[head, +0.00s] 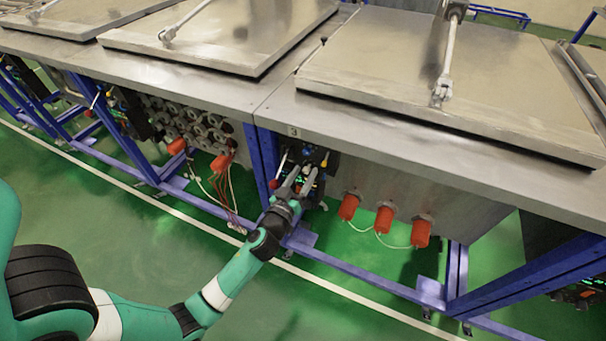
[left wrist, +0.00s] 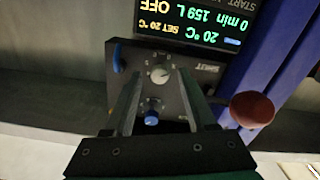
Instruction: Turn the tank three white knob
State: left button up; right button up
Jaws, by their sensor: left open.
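The tank with the "3" label (head: 293,132) has a dark control panel under its front edge. In the left wrist view the white knob (left wrist: 159,73) sits on this panel, with a blue knob (left wrist: 151,118) nearer the gripper's base. My left gripper (head: 302,174) is at the panel, open and empty. In the left wrist view its two fingers (left wrist: 160,82) lie on either side of the white knob in the picture. I cannot tell whether they touch it or how far they reach. In the head view the gripper hides the white knob. My right gripper is not in view.
A red ball handle (left wrist: 252,110) is close to the right finger in the left wrist view. A lit display (left wrist: 200,25) reads "OFF" and "20 °C". A blue frame post (head: 262,155) stands left of the panel. Orange valves (head: 384,219) hang to the right.

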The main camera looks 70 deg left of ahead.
pick_arm(q)
grip_shut()
dwell(0.5)
